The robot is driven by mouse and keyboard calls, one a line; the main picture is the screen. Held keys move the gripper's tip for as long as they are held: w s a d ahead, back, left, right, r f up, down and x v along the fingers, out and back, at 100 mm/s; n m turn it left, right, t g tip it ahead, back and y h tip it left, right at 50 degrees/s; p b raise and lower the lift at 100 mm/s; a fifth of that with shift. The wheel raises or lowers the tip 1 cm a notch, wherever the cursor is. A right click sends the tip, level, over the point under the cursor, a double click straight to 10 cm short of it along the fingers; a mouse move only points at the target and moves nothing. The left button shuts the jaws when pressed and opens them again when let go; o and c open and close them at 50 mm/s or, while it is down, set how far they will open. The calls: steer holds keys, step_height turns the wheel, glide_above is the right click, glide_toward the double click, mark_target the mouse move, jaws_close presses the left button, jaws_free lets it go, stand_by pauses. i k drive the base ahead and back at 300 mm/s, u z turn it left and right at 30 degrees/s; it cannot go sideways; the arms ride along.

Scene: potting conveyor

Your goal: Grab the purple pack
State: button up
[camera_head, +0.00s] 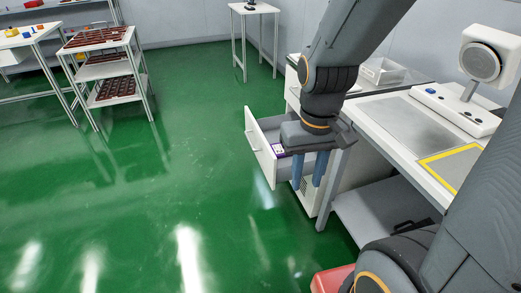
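The purple pack (278,150) shows as a small white and purple patch inside an open drawer (259,147), just behind the drawer's white front panel. Most of the pack is hidden by my gripper. My gripper (307,184) points down with its two blue fingers apart and nothing seen between them. In the picture it overlaps the drawer, to the right of the visible part of the pack. I cannot tell how far above or in front of the drawer the fingertips are.
A workbench (384,141) with a grey panel and a yellow-edged square stands at the right. A red object (331,280) is at the bottom. The green floor (150,200) is clear at left.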

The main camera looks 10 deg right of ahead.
mark_target(277, 148)
steer(key=u, duration=1.1)
steer(key=i, duration=1.65)
steer(key=z, duration=3.1)
steer(key=i, duration=0.5)
steer(key=z, duration=0.05)
